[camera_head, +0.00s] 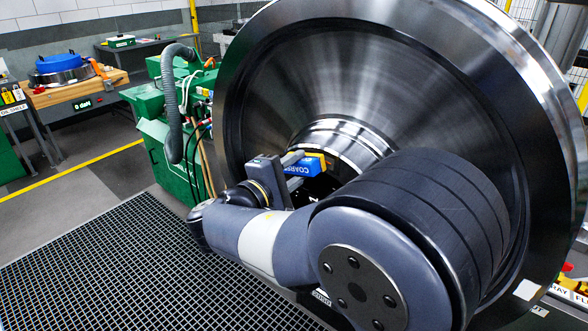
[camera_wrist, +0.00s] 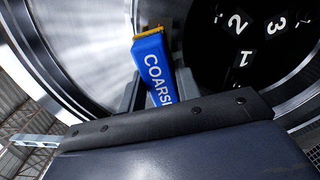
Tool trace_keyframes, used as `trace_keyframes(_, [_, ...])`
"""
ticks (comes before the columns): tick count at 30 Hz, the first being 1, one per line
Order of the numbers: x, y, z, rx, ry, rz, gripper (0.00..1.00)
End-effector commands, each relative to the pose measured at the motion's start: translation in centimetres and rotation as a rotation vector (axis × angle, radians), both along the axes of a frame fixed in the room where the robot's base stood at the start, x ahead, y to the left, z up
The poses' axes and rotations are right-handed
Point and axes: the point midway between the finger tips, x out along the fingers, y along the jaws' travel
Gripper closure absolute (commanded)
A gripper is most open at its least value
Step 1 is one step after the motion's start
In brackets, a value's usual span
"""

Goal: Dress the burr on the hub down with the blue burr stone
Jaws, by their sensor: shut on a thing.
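The blue burr stone (camera_head: 305,168), lettered COARSE, has a yellow strip at its far end. It is held in my gripper (camera_head: 293,168), whose fingers are shut on its sides. In the wrist view the stone (camera_wrist: 155,68) points away from my gripper (camera_wrist: 156,92), toward the wheel. The stone's far end is close to the bright rim of the hub (camera_head: 347,132); I cannot tell whether it touches. The hub's dark face (camera_wrist: 240,55) carries white number labels 1, 2 and 3. I cannot make out the burr.
The large steel wheel (camera_head: 285,75) stands upright and fills the right side. A green machine (camera_head: 160,125) with a grey hose is behind left. A wooden bench (camera_head: 78,91) at far left carries a blue-topped round part. Dark floor grating (camera_head: 110,260) is clear at left.

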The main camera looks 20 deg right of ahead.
Motion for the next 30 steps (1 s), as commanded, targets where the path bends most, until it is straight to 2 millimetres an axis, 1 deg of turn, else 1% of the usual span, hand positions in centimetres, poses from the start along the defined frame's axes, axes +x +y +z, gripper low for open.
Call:
trace_keyframes(11, [0.0,0.0,0.0,0.000,-0.001,-0.001,0.87])
trace_keyframes(30, [0.7,-1.0,0.0,0.000,-0.001,-0.001,0.87])
